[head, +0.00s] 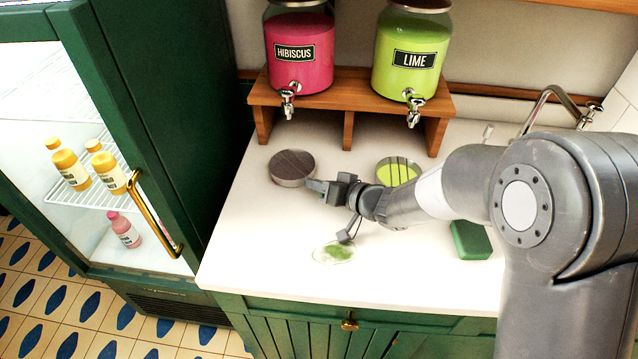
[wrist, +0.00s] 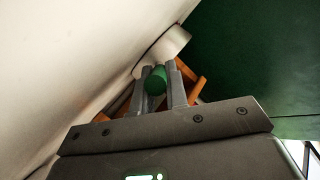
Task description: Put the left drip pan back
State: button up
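The left drip pan (head: 292,168) is a round, silver-rimmed pan with a dark slatted top. It lies on the white counter in front of the hibiscus dispenser, roughly below its tap (head: 288,103). My gripper (head: 316,187) is at the pan's front right edge. In the wrist view, a silver curved side, likely the pan's (wrist: 172,42), shows beyond the fingertips. A rounded green piece (wrist: 155,82) sits between my fingers (wrist: 162,75), which stand apart around it. Whether they press on it is unclear.
The right drip pan (head: 398,172), bright lime inside, sits partly behind my arm. A clear dish with green contents (head: 334,252) is at the counter front. A green block (head: 470,240) lies to the right. The wooden stand (head: 348,135) is behind; the fridge (head: 150,110) stands left.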

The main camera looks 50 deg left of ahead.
jog(key=o, duration=0.4)
jog(key=shift+d+r, duration=0.1)
jog(key=shift+r, duration=0.1)
jog(key=v, duration=1.1)
jog(key=shift+w+d+r, duration=0.1)
jog(key=shift+d+r, duration=0.05)
jog(key=shift+d, duration=0.25)
